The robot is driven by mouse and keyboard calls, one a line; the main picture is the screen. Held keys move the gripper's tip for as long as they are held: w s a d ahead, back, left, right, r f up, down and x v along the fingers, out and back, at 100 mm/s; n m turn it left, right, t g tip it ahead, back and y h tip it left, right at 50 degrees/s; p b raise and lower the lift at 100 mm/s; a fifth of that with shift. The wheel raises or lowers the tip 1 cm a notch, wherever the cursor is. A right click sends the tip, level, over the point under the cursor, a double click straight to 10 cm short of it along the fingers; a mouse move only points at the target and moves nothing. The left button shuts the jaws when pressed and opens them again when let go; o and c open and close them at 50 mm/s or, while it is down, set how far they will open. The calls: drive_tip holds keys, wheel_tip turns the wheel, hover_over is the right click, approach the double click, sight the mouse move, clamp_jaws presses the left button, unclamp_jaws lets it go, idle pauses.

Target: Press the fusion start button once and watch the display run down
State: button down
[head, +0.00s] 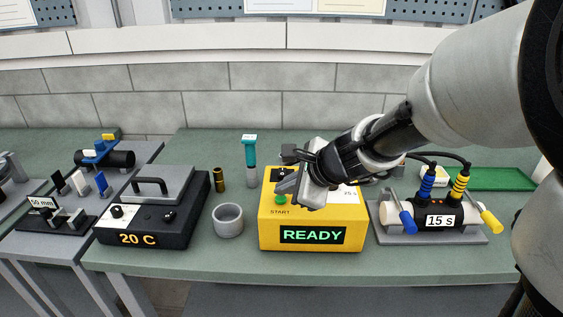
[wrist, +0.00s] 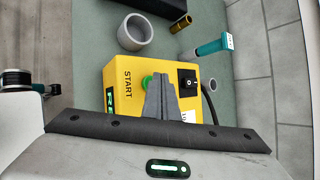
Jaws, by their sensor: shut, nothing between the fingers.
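The yellow fusion box (head: 312,242) stands on the green-grey bench, with its front display (head: 311,235) reading READY in green. The green start button (head: 280,199) sits on its top beside the word START. My gripper (head: 282,188) is shut and empty, with its fingertips just above and beside the button. In the wrist view the yellow box (wrist: 122,98) shows below the shut fingers (wrist: 158,80), and the button (wrist: 147,82) is partly hidden behind them. I cannot tell whether the fingertips touch the button.
A grey cup (head: 228,221) stands left of the box, near a brass cylinder (head: 219,180) and a teal-topped tool (head: 250,155). A dark heater reading 20 C (head: 150,212) is further left. A pipe fixture reading 15 s (head: 437,222) with cables stands right.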

sight(285, 200)
drive_tip(key=shift+f+b, duration=0.5)
idle(0.3)
idle(0.4)
drive_tip(key=shift+r+p, duration=0.8)
drive_tip(key=shift+r, duration=0.1)
wheel_tip(285, 200, up, 5)
drive_tip(key=p, duration=0.4)
drive_tip(key=shift+p, duration=0.3)
